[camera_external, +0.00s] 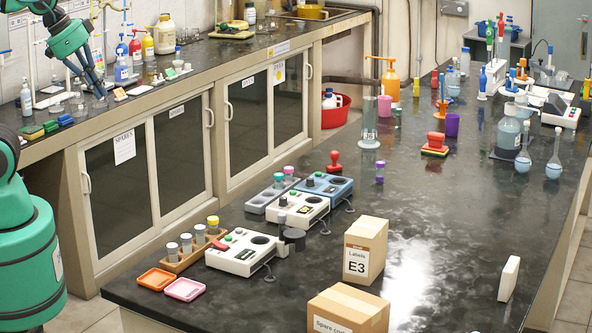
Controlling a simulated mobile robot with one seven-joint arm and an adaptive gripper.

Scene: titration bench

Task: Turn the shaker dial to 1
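Several small box-shaped devices sit on the dark bench. A white one (240,259) with a red button, dark round well and front controls is nearest. A cream one (310,214) with a dark knob stands behind it, and a blue one (335,192) with a dark knob is farther back. Which is the shaker, and what any dial reads, is too small to tell. My gripper (98,92) points down over the back-left counter, far from these devices. Its dark fingers look close together; I cannot tell if they are open or shut.
A rack of capped vials (190,252) and two trays, orange (155,279) and pink (185,289), lie left of the white device. Cardboard boxes, one labelled E3 (366,235), stand to its right. Glassware crowds the back. The bench's right middle is mostly clear.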

